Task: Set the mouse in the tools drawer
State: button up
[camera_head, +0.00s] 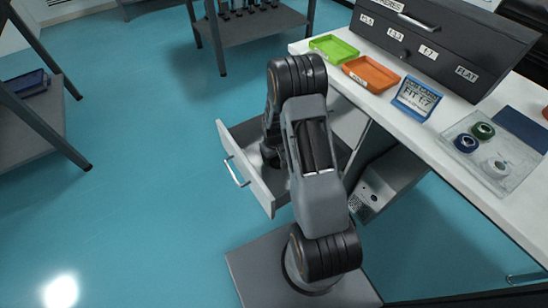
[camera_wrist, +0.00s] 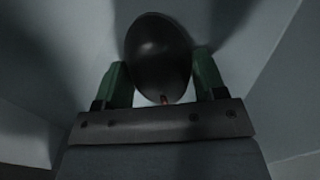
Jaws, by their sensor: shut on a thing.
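The mouse (camera_wrist: 158,52) is a dark, rounded oval in the wrist view. My gripper (camera_wrist: 160,82) is shut on it, with a green finger on each side. Grey surfaces surround it, like the inside of the drawer. In the head view the open drawer (camera_head: 246,168) has a white front with a bar handle and stands pulled out under the white worktop. My arm reaches down into it, so my gripper and the mouse are hidden there. I cannot tell whether the mouse touches the drawer floor.
The white worktop (camera_head: 455,150) holds a green tray (camera_head: 334,47), an orange tray (camera_head: 371,73), a sign (camera_head: 417,98), a clear tray with several rings and a black labelled case (camera_head: 440,45). A grey box (camera_head: 388,185) is right of the drawer.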

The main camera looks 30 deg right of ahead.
jog(key=shift+f, duration=0.15)
jog(key=o, duration=0.9)
jog(key=shift+o, duration=0.2)
jog(key=s+a+r+t+p, duration=0.1)
jog(key=s+a+r+p, duration=0.15)
jog(key=r, duration=1.05)
jog(key=s+a+r+t+p, duration=0.1)
jog(key=s+a+r, duration=0.25)
jog(key=r, duration=0.95)
jog(key=s+a+r+m, duration=0.1)
jog(key=s+a+r, duration=0.2)
jog(key=s+r, duration=0.3)
jog(key=s, duration=0.4)
jog(key=shift+r+t, duration=0.4)
